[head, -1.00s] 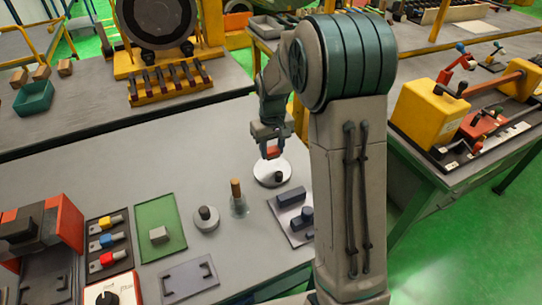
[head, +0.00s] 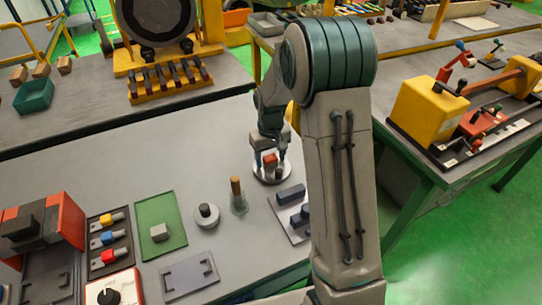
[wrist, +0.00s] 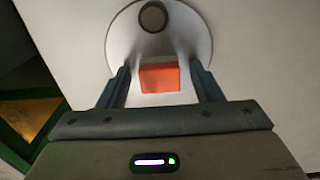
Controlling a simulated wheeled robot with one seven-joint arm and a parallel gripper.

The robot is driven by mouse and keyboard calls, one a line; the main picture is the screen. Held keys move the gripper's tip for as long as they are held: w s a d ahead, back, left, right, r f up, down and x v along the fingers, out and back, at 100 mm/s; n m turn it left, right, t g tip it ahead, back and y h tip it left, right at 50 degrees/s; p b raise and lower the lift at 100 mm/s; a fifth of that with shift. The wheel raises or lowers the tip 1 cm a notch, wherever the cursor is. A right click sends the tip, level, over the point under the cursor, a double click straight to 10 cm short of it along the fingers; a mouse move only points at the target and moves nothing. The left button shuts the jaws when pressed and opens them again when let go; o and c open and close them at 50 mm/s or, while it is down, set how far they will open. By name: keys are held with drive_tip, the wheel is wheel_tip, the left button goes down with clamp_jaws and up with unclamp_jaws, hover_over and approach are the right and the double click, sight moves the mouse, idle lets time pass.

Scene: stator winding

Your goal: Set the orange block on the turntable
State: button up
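The orange block (wrist: 160,78) sits between the two fingers of my gripper (wrist: 161,85) in the wrist view, with a narrow gap on each side. My gripper is open around it. The block is at the near edge of the disc in the wrist view, off the knob. In the head view the block (head: 270,160) shows low at the back of the turntable (head: 270,178). I cannot tell whether it rests fully on the disc. My arm partly hides this area.
Left of the turntable stand a brown-topped peg (head: 237,190) and a grey round part with a dark knob (head: 206,215). A plate with dark blocks (head: 292,205) lies close in front. A green mat (head: 160,220) is farther left.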

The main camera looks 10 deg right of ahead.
sight(270, 157)
wheel_tip(270, 157, up, 11)
drive_tip(key=s+r+m+t, duration=0.1)
drive_tip(key=s+r, duration=0.1)
drive_tip(key=s, duration=1)
drive_tip(key=s+r+m+t, duration=0.1)
drive_tip(key=s+r+t, duration=0.1)
drive_tip(key=s, duration=1.1)
drive_tip(key=shift+r, duration=0.4)
drive_tip(key=shift+c, duration=0.2)
